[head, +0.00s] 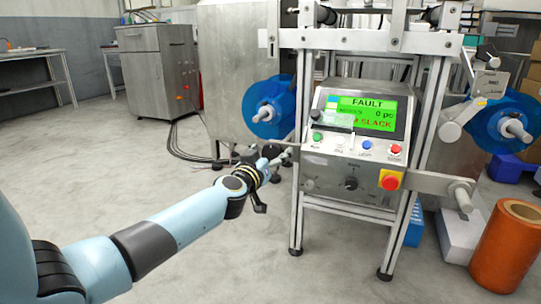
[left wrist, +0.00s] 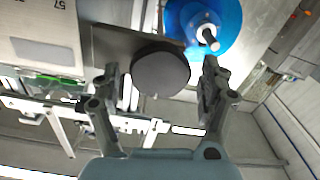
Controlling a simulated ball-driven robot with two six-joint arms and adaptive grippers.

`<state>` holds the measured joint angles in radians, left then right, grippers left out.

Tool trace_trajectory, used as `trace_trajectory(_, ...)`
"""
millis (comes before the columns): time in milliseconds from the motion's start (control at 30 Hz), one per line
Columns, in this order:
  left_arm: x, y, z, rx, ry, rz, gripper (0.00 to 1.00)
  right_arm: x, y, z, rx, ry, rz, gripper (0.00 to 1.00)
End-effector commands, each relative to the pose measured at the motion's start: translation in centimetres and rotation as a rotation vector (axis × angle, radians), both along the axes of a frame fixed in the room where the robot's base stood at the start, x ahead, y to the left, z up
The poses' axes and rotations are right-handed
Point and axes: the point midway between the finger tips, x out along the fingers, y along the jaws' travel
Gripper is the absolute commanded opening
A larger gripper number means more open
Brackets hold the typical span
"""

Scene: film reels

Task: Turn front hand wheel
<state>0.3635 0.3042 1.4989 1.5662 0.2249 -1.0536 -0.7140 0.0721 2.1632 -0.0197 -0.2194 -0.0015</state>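The hand wheel shows in the left wrist view as a dark round disc (left wrist: 160,73) in front of a flat metal plate. In the head view a small dark round shape (head: 271,151) at the machine's left side seems to be this wheel. My left gripper (head: 264,178) is beside it, at the left of the control panel. In the left wrist view its two fingers stand apart on either side of the disc, with visible gaps. The gripper is open and empty; I cannot tell how far beyond the fingertips the disc lies. My right gripper is not in view.
The control panel (head: 345,150) has a green screen (head: 367,112) reading FAULT. Blue film reels (head: 266,107) sit on both sides of the machine. An orange roll (head: 508,250) stands at the right. Dark cables lie on the floor behind my left gripper. The floor at front centre is clear.

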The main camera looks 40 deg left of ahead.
Motion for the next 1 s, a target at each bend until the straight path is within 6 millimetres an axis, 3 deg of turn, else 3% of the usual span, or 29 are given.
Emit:
trace_trajectory(33, -0.01, 0.01, 0.0, 0.0, 0.0, 0.0, 0.69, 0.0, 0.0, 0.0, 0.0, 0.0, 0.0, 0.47)
trace_trajectory(400, -0.03, 0.0, -0.03, 0.0, 0.0, 0.0, 0.23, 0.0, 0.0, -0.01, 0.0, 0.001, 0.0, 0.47)
trace_trajectory(733, -0.04, 0.01, 0.0, -0.052, -0.011, 0.0, 0.23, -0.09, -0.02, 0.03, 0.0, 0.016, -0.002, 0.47)
trace_trajectory(1000, -0.05, 0.06, 0.04, -0.228, -0.054, 0.0, 0.23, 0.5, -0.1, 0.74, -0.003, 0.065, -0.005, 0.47)
